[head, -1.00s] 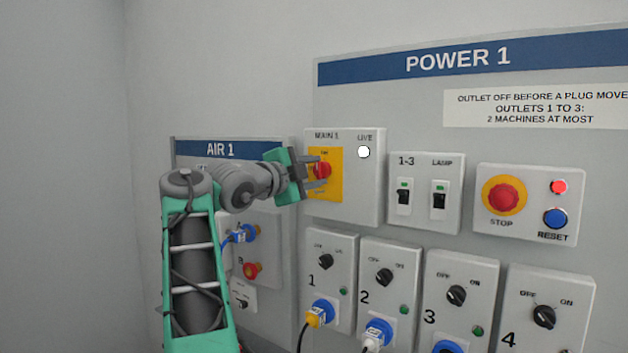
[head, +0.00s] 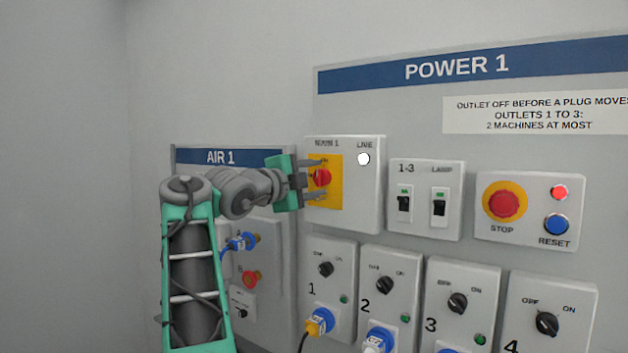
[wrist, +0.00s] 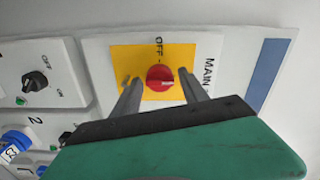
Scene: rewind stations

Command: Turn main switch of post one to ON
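The main switch of post one is a red round knob (head: 321,177) on a yellow plate (head: 336,200), on the MAIN 1 box (head: 366,203). In the wrist view the knob (wrist: 160,78) lies between my two fingertips, with a gap on each side. My gripper (head: 315,178) is open in front of the knob, one finger above it and one below. An OFF label shows beside the knob in the wrist view. I cannot tell for sure which way the knob points. The white LIVE lamp (head: 364,159) is on the same box.
To the right are the 1-3 and LAMP switch box (head: 426,225) and the STOP button (head: 504,201). Outlet boxes with black knobs, such as outlet 1 (head: 326,269), are below. The AIR 1 panel (head: 269,225) is behind my arm.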

